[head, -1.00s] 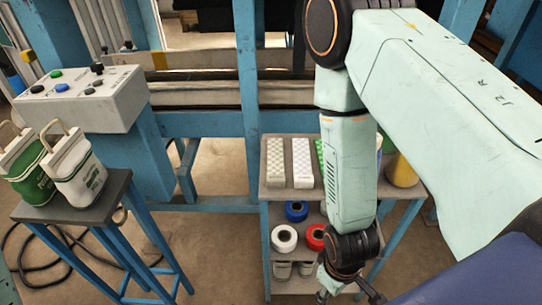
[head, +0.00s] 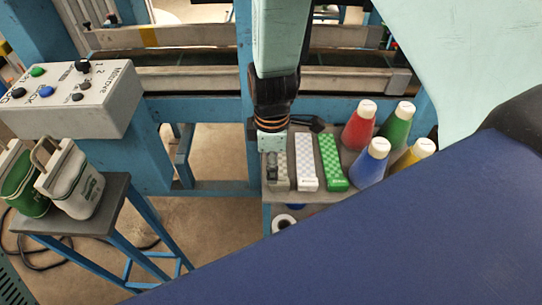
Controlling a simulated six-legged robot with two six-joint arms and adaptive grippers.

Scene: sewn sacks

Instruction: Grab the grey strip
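The grey strip (head: 280,183) is a checkered block at the left end of the small blue stand's top in the head view. My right gripper (head: 272,168) hangs down over its far part, with dark finger parts at the strip. The wrist covers the strip's far end, and I cannot tell whether the fingers touch it or are closed around it. My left gripper is not in view.
A white strip (head: 304,162) and a green strip (head: 331,162) lie close to the right. A control box (head: 75,95) and sewn sacks (head: 75,180) are at left.

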